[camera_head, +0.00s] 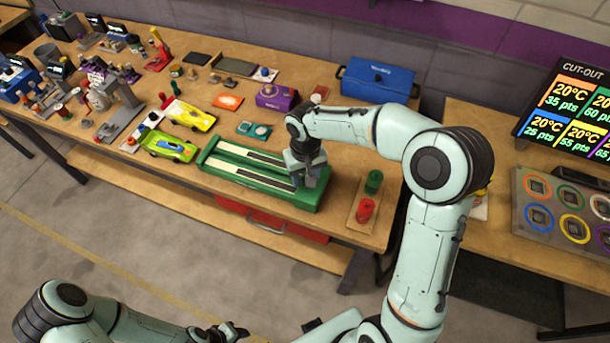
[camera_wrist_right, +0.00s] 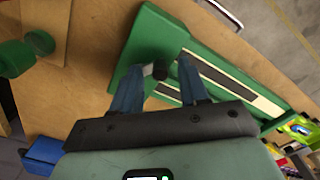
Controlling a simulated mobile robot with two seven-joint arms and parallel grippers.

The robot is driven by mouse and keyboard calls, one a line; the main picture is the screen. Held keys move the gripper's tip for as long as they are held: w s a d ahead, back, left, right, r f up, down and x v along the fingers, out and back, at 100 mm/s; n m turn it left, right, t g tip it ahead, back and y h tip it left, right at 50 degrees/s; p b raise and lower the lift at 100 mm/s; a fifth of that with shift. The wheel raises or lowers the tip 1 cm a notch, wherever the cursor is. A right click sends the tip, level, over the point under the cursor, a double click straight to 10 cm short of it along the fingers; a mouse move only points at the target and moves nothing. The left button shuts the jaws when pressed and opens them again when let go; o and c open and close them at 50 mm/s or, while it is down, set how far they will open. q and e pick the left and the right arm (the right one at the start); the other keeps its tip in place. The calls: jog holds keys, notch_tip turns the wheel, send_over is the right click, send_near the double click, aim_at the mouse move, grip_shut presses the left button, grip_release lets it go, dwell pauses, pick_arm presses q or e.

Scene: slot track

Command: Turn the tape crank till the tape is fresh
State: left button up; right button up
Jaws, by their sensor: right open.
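The green tape box (camera_head: 225,176) lies on the bench with two long pale strips with dark bands along its top. It also shows in the right wrist view (camera_wrist_right: 135,50). My right gripper (camera_head: 305,182) is over the right end of the box, pointing down. In the right wrist view my right gripper (camera_wrist_right: 160,82) is open. A small crank with a black knob (camera_wrist_right: 160,70) shows between its two fingers; I cannot tell whether they touch it. In the head view the gripper hides the crank. My left gripper (camera_head: 232,331) is low in front of the bench, its jaws unclear.
Green (camera_head: 374,182) and red (camera_head: 365,210) cylinders stand on a board to the right of the box. Yellow toy cars (camera_head: 168,147) lie to its left. A blue toolbox (camera_head: 378,78) stands behind. A red drawer (camera_head: 270,222) is under the bench top.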

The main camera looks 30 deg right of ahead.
jog(key=shift+f, duration=0.1)
grip_shut()
dwell(0.3)
